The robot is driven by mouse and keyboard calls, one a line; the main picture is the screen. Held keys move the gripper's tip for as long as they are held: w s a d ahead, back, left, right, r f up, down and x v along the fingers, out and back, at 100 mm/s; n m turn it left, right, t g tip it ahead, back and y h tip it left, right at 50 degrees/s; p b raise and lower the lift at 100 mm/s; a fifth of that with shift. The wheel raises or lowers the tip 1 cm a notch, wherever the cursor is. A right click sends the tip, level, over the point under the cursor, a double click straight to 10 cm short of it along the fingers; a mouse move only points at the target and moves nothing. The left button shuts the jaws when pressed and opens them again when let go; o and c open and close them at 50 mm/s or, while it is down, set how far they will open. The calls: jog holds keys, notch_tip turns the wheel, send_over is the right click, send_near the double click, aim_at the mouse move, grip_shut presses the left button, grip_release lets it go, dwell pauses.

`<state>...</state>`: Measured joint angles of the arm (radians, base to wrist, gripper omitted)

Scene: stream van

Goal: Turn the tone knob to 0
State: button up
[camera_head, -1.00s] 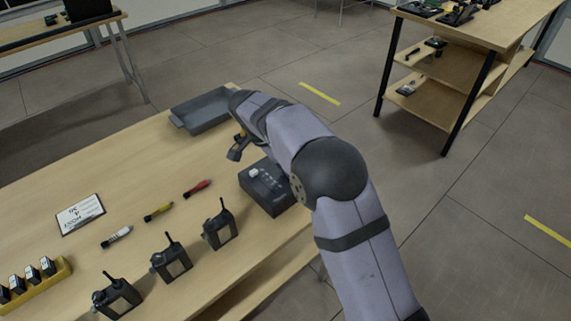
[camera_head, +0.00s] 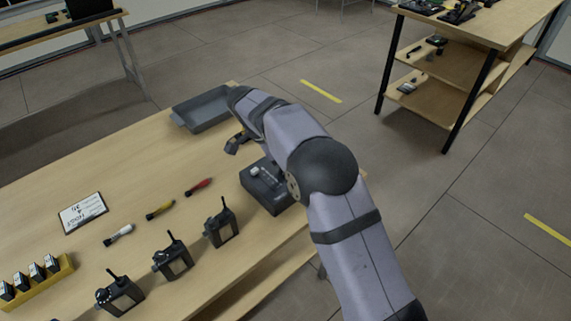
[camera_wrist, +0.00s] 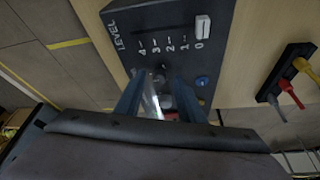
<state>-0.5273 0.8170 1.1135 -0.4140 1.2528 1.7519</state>
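A dark control box (camera_head: 262,190) stands on the table near its right edge, partly behind my arm. In the wrist view its face (camera_wrist: 140,22) carries a LEVEL scale from 4 to 0, with a white slider cap (camera_wrist: 202,27) at 0. A blue button (camera_wrist: 202,81) lies below the slider. A small grey knob (camera_wrist: 166,101) shows between the fingers of my gripper (camera_wrist: 160,78). The fingers are apart, and I cannot tell whether they touch the knob. Its pointer and any tone marks are not readable.
A grey tray (camera_head: 203,112) lies at the table's far end. Several radios, such as one (camera_head: 221,229) near the box, stand along the front. Red (camera_head: 199,187), yellow (camera_head: 160,210) and white (camera_head: 119,235) pens and a sign card (camera_head: 83,213) lie to the left.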

jog(key=v, duration=0.7)
jog(key=shift+b, duration=0.3)
jog(key=shift+s+a+r, duration=0.1)
jog(key=shift+r, duration=0.05)
jog(key=s+d+n+g+y+p, duration=0.2)
jog(key=s+d+n+p, duration=0.2)
jog(key=s+d+n, duration=0.55)
jog(key=s+d+f+n+y+p, duration=0.1)
jog(key=s+d, duration=0.4)
jog(key=s, duration=0.4)
jog(key=s+d+f+n+p, duration=0.2)
jog(key=s+d, duration=0.4)
jog(key=s, duration=0.3)
jog(key=shift+d+y, duration=0.25)
jog(key=shift+y, duration=0.15)
